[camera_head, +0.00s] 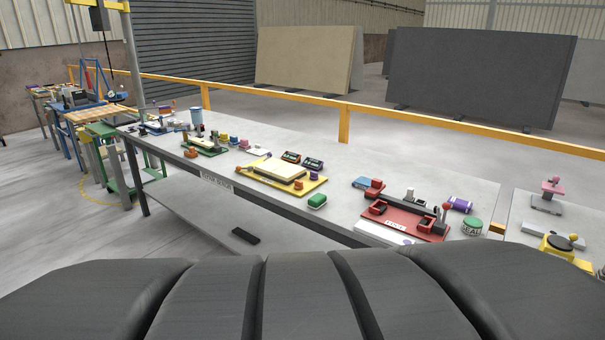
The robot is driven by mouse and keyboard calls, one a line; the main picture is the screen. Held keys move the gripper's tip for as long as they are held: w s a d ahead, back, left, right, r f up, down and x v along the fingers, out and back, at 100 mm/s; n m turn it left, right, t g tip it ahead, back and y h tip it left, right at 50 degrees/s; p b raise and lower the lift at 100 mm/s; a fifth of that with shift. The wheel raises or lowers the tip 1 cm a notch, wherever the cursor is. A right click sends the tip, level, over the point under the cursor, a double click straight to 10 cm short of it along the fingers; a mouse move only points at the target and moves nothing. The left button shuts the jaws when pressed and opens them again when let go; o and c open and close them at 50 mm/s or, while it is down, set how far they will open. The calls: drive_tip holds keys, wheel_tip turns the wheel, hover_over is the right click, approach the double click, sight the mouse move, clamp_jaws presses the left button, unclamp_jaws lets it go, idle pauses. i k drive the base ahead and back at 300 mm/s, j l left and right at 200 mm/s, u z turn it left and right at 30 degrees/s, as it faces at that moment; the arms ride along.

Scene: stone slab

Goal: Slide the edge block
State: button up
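No single piece is clearly marked as the edge block. On the long grey bench (330,160), a yellow board (257,178) carries a beige slab (279,170) with small orange and purple pieces at its ends. A red fixture (412,224) to its right has a dark bar, a grey upright piece and a red-topped knob. A green fixture (208,148) with small blocks sits further left. My gripper is not in view. Dark parts of my own body fill the bottom of the picture.
A green block (317,201), a purple cylinder (460,204) and a green-labelled tin (472,226) stand near the red fixture. A second table (520,212) lies at the right. A yellow rail (344,122) and large stone slabs (478,74) stand behind. Floor shows left.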

sight(377, 187)
drive_tip(key=i+l+u, duration=0.1)
drive_tip(key=i, duration=0.4)
drive_tip(key=i+l+u, duration=0.1)
drive_tip(key=i+l, duration=0.2)
drive_tip(key=i, duration=0.15)
drive_tip(key=i+l+u, duration=0.1)
drive_tip(key=i+l, duration=0.2)
drive_tip(key=i, duration=0.2)
drive_tip(key=i+l, duration=0.3)
drive_tip(key=i, duration=0.15)
drive_tip(key=j+u, duration=0.05)
